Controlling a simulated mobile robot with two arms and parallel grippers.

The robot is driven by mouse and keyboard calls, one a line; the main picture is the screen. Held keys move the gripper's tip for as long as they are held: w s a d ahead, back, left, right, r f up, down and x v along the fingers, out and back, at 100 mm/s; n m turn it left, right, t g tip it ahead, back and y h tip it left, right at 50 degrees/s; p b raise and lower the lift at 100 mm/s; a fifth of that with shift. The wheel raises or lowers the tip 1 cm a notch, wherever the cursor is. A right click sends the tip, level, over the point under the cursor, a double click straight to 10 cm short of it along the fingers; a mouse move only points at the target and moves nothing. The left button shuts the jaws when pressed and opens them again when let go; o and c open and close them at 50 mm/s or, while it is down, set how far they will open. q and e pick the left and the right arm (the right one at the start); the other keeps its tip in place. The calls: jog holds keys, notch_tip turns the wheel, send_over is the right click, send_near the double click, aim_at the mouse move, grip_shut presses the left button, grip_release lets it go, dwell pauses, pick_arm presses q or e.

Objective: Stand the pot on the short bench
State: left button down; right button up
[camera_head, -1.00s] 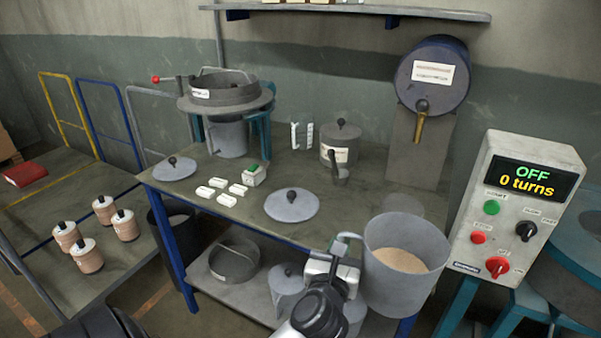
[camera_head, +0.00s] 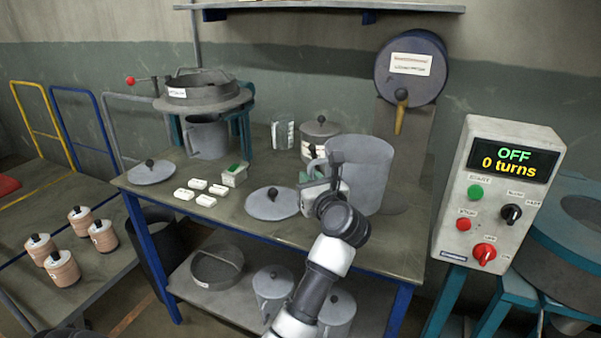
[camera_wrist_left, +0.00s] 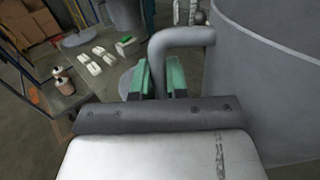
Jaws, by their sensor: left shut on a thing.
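The grey open-topped pot (camera_head: 368,172) is upright over the right part of the bench (camera_head: 250,222), the grey-topped one with blue legs. I cannot tell whether its base touches the top. My left gripper (camera_head: 316,176) is at the pot's left side, shut on its handle. In the left wrist view, the green fingertips (camera_wrist_left: 160,80) sit at the curved handle (camera_wrist_left: 183,38), and the pot's wall (camera_wrist_left: 262,95) fills the right side. The pot's inside is hidden in both views now. My right gripper is not in view.
A grey lid (camera_head: 271,203) lies left of the pot, and a lidded canister (camera_head: 319,140) stands behind it. A drum with a tap (camera_head: 410,72) is behind right. The control box (camera_head: 497,195) stands at the right. White blocks (camera_head: 197,184) lie further left.

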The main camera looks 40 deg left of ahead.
pick_arm(q)
notch_tip(320, 180, down, 2)
notch_tip(320, 180, down, 5)
jog(key=shift+r, duration=0.1)
dwell(0.4)
jog(key=c, duration=1.5)
grip_release()
jog(key=shift+f, duration=0.35)
jog(key=o, duration=0.4)
jog(key=shift+s+r, duration=0.1)
jog(key=b+v, duration=0.1)
jog(key=v, duration=1.1)
jog(key=shift+b, duration=0.35)
